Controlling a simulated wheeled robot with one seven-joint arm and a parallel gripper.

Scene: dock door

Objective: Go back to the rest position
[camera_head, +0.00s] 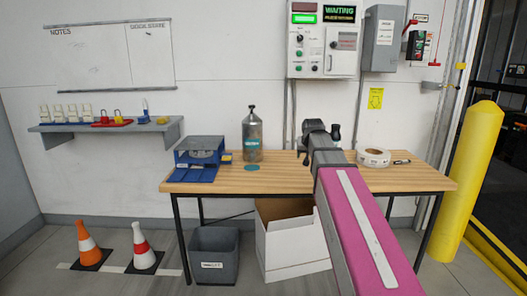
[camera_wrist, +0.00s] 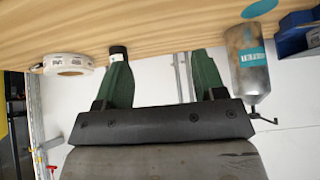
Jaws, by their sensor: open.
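My gripper (camera_wrist: 158,58) shows in the wrist view with two green fingers spread wide apart. Nothing is held between them; white wall, cables and the table edge show through the gap. In the head view my pink arm reaches from the lower right over the wooden table (camera_head: 290,177), and the dark wrist end hides most of my gripper. A small black-capped thing (camera_wrist: 118,51) shows by the left fingertip in the wrist view; I cannot tell whether it touches.
A grey bottle (camera_head: 252,135) and blue holder (camera_head: 197,174) stand left of my arm on the table. A tape roll (camera_head: 373,157) lies right. Below are a grey bin (camera_head: 214,262) and white box (camera_head: 294,245). A yellow post (camera_head: 468,180) stands right; cones (camera_head: 145,247) stand left.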

